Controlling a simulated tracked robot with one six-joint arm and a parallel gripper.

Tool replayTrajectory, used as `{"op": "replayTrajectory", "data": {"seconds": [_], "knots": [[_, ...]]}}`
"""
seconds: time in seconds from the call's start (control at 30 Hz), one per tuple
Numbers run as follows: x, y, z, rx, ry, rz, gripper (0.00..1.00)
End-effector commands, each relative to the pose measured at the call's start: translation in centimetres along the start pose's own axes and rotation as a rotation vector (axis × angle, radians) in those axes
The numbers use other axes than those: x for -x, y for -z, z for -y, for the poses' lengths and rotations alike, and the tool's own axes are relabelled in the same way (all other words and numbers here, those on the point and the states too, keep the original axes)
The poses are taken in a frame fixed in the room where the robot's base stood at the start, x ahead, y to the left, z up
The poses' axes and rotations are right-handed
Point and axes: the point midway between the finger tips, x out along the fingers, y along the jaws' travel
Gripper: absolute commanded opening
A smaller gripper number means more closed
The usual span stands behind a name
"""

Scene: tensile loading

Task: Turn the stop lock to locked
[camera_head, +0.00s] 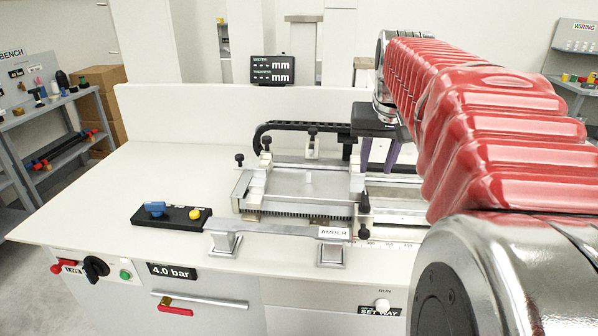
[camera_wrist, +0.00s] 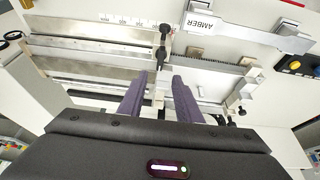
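My gripper (camera_head: 378,158) is open and empty in the head view, its purple fingers pointing down above the right part of the bench fixture (camera_head: 283,186). In the wrist view, my gripper (camera_wrist: 160,82) has its two purple fingers apart, with a silver crossbar (camera_wrist: 160,92) showing between and below them. A black lever knob (camera_head: 363,233) at the crossbar's front end looks like the stop lock; no label on it can be read. It also shows in the wrist view (camera_wrist: 165,29), beyond the fingertips. I see no contact between the fingers and the knob.
A flat metal specimen labelled AMBER (camera_head: 333,232) rests on two posts at the fixture's front. A black cable chain (camera_head: 300,127) runs behind. The left bench top is clear.

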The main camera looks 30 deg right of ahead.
Motion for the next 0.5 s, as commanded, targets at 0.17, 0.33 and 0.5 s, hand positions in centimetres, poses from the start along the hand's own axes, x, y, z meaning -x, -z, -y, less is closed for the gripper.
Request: {"op": "replayTrajectory", "data": {"seconds": [0.17,0.33,0.5], "knots": [[0.0,0.0,0.1,0.001,0.000,0.000,0.31],[-0.7,0.0,0.1,0.001,0.000,0.000,0.31],[-2.5,-0.1,0.1,0.002,0.001,0.002,0.31]]}}
